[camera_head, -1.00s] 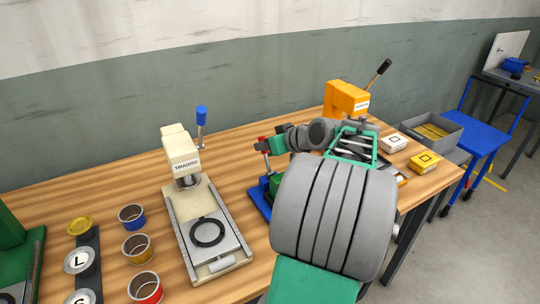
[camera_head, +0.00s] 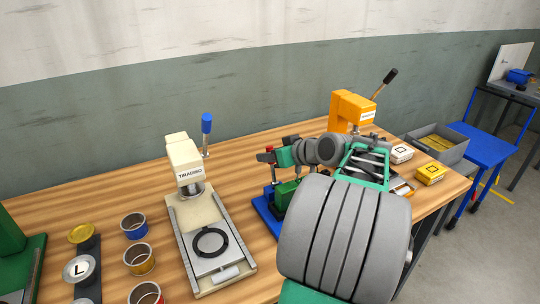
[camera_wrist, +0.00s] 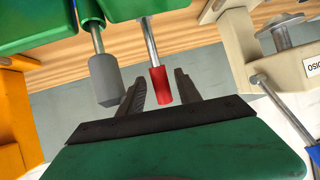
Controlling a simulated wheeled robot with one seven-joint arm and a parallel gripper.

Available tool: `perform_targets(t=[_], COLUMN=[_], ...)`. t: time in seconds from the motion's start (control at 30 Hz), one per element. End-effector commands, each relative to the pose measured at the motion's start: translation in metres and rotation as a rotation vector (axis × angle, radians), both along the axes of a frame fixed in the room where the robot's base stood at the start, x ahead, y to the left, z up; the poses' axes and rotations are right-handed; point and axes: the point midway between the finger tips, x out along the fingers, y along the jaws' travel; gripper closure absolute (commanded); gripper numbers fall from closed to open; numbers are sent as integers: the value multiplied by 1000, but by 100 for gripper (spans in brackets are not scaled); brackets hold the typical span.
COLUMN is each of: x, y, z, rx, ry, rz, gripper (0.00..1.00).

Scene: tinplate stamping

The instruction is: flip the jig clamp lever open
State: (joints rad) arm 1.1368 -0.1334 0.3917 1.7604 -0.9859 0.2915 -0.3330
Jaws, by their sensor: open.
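The jig clamp's lever has a red grip (camera_wrist: 159,84) on a steel rod. In the wrist view the grip lies between the two dark fingers of my gripper (camera_wrist: 158,88), with a gap on each side. My gripper is open. In the head view the red grip (camera_head: 269,149) stands up at the left of the jig, and my gripper (camera_head: 265,157) is right at it. The jig has a blue base (camera_head: 266,214) and a green block (camera_head: 286,193), partly hidden by my arm. A grey cylindrical tip (camera_wrist: 105,80) on a rod is just left of the fingers.
A cream press (camera_head: 184,160) with a blue-knobbed lever stands left of the jig. An orange press (camera_head: 352,108) stands behind my arm. Tins and a green machine (camera_head: 12,240) are at the left. A grey bin (camera_head: 440,145) and yellow box (camera_head: 430,173) are at the right.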

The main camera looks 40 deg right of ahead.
Motion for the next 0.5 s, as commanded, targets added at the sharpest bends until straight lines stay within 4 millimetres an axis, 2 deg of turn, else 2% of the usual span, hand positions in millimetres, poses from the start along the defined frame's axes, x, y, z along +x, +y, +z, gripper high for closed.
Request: perform_targets(t=[0.13, 0.23, 0.5], x=[-1, -10, -57], y=[-1, -1, -3], z=[1, 7, 32], rx=[0, -2, -2], ry=[0, -2, -2], rz=[-1, -2, -5], gripper=[59, 59, 59])
